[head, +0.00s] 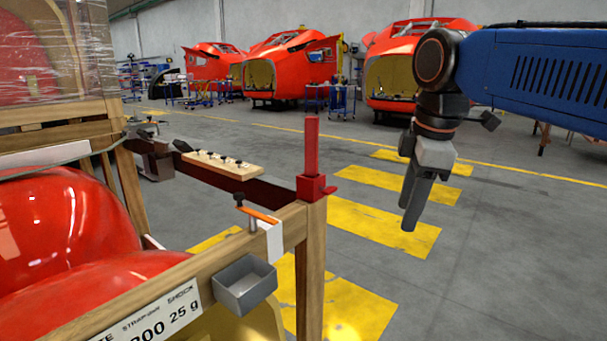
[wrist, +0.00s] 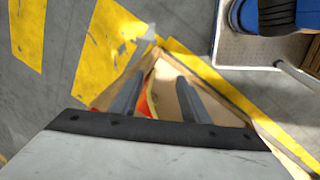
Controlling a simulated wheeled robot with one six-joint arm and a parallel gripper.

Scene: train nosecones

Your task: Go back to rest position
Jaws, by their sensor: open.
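My gripper (head: 410,208) hangs at the right of the head view, at the end of my blue arm, with its fingers pointing down over the open floor. It holds nothing and touches nothing. In the wrist view the two fingers (wrist: 160,92) stand apart with a clear gap between them. Beyond them, wooden boards and a bit of red show, blurred and partly hidden by the gripper's body.
A wooden crate (head: 313,265) with a red nosecone (head: 70,230) stands at left. A red clamp (head: 312,165), a grey box (head: 245,285) and a wooden strip with several knobs (head: 222,163) are at its edge. Yellow-striped floor (head: 375,220) right of it is clear.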

